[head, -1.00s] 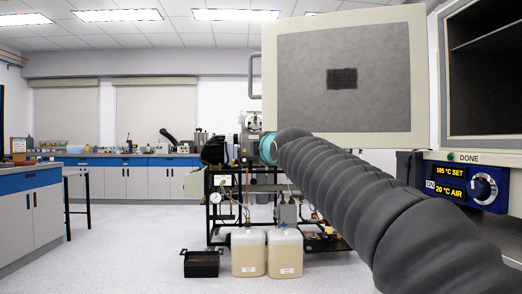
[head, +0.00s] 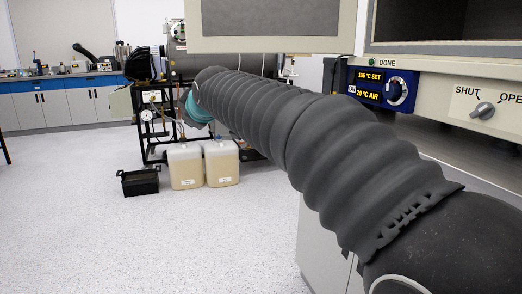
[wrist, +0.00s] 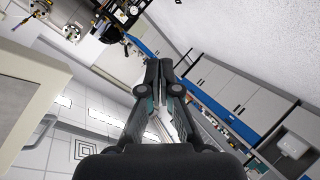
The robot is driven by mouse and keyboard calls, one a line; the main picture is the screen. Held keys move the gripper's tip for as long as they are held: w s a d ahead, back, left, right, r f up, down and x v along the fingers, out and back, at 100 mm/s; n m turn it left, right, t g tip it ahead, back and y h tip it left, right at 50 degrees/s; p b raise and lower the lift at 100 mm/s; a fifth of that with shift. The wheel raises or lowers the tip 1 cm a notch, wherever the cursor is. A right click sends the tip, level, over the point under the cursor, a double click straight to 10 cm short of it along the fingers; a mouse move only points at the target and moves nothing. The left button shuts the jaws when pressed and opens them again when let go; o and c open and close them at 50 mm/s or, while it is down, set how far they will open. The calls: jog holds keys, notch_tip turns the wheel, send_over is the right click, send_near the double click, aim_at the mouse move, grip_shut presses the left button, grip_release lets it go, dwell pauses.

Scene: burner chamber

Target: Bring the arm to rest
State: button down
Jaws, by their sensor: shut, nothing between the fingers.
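My arm, in a dark ribbed sleeve, reaches from the lower right of the head view toward the upper left. Its far end has a teal band near the black frame rig, and the fingers are hidden there. In the wrist view my gripper (wrist: 158,68) points away from the camera. Its two fingers are together with nothing between them. The gripper touches nothing that I can see.
An open chamber door (head: 270,30) hangs above my arm. The chamber's control panel (head: 383,88) reads 105 °C set, 20 °C air. A SHUT/OPEN knob (head: 483,110) is at right. Two jugs (head: 186,166) and a black tray (head: 139,181) stand on the floor. Floor at left is clear.

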jog(key=s+d+f+m+g+h, duration=0.45)
jog(key=s+d+f+m, duration=0.45)
jog(key=s+d+f, duration=0.7)
jog(key=s+d+f+m+h, duration=0.1)
jog(key=s+d+f+m, duration=0.2)
jog(key=s+d+f, duration=0.2)
jog(key=s+d+f+m+g+p, duration=0.1)
jog(key=s+d+f+m, duration=0.2)
jog(key=s+d, duration=0.9)
jog(key=shift+s+f+m+h, duration=0.3)
jog(key=shift+s+f+h, duration=0.05)
jog(key=shift+s+f, duration=0.6)
